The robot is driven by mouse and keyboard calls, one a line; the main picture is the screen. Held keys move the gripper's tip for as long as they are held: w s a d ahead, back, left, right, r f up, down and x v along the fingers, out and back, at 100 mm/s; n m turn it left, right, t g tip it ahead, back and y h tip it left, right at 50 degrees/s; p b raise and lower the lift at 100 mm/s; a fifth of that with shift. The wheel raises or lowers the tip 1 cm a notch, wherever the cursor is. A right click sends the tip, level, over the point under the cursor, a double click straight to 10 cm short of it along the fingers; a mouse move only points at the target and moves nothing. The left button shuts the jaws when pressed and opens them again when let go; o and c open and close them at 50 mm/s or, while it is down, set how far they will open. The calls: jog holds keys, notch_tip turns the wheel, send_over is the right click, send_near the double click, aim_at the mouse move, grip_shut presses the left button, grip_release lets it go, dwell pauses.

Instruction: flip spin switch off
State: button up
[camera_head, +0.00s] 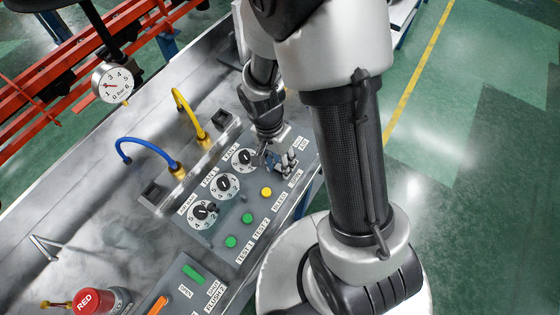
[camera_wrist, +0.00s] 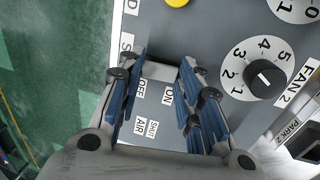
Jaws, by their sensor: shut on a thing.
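My gripper (camera_head: 279,158) is down at the far right end of the grey control panel (camera_head: 262,222). In the wrist view its blue-padded fingers (camera_wrist: 160,84) stand on either side of a pale grey switch part, the spin switch (camera_wrist: 158,71), and are shut on it. An OFF label (camera_wrist: 141,86) and an ON label (camera_wrist: 169,90) show between the fingers. The switch's own label is mostly hidden behind one finger, with only an S showing. In the head view my fingers and arm hide most of the switch, so its exact position cannot be told.
The FAN 2 dial (camera_wrist: 265,79) sits close beside the fingers, with a yellow button (camera_head: 266,191) nearby.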

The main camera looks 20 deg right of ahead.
jog(key=shift+c, duration=1.2)
jog(key=shift+s+d+t+y+b, duration=0.25)
jog(key=shift+t+y+b, duration=0.3)
jog(key=shift+t+y, duration=0.3)
jog(key=shift+f+t+b, duration=0.25)
jog(key=shift+t+b, duration=0.2)
jog(key=shift+b, duration=0.7)
jog(key=shift+s+d+r+t+y+b, duration=0.15)
jog(key=shift+s+t+y+b, duration=0.15)
jog(key=shift+b, duration=0.9)
jog(key=shift+r, duration=0.1)
jog(key=o, duration=1.1)
jog(key=shift+w, duration=0.1)
jog(key=shift+c, duration=0.2)
